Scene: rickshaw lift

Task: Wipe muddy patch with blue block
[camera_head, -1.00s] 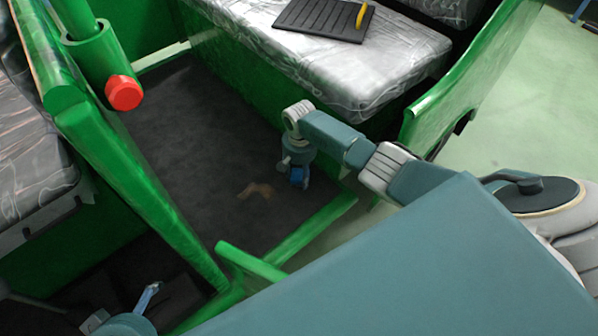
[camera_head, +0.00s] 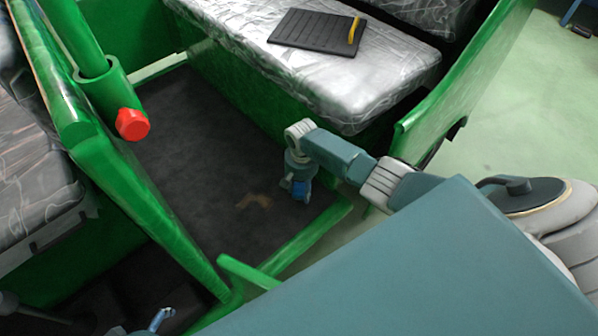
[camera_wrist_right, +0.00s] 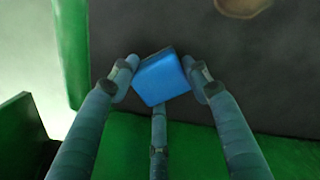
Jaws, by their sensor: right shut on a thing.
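The muddy patch (camera_head: 254,200) is a small brown smear on the dark floor of the green rickshaw. Part of it shows at the top edge of the right wrist view (camera_wrist_right: 240,6). My right gripper (camera_head: 299,188) is over the floor just right of the patch. It is shut on the blue block (camera_wrist_right: 160,77), which also shows in the head view (camera_head: 301,191). I cannot tell whether the block touches the floor. My left gripper (camera_head: 160,318) shows only in part at the bottom left, and its opening is unclear.
A green bar with a red knob (camera_head: 132,124) stands left of the floor. A plastic-covered seat (camera_head: 385,65) with a black mat (camera_head: 300,30) and a yellow item (camera_head: 354,30) lies beyond. A green rail (camera_head: 310,235) edges the floor in front.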

